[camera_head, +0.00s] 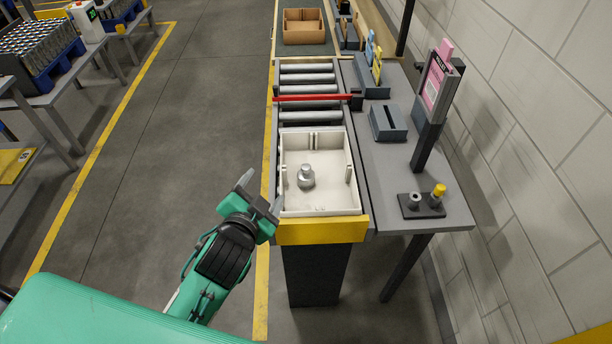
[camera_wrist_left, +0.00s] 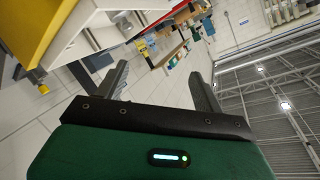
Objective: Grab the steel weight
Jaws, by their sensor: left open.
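The steel weight (camera_head: 306,177) is a small grey metal piece with a knob on top. It stands upright in the white tray (camera_head: 320,211), near its middle, in the head view. My left gripper (camera_head: 260,193) is open and empty, just left of the tray and apart from the weight. In the left wrist view its two fingers (camera_wrist_left: 160,88) are spread with nothing between them. My right gripper is not in view.
The tray sits on a roller conveyor (camera_head: 308,78) behind a yellow end plate (camera_head: 322,230). A red bar (camera_head: 312,98) crosses the rollers beyond it. On the right, a grey table (camera_head: 395,171) holds a dark block (camera_head: 421,207) with two small pieces. A cardboard box (camera_head: 304,27) stands farther back.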

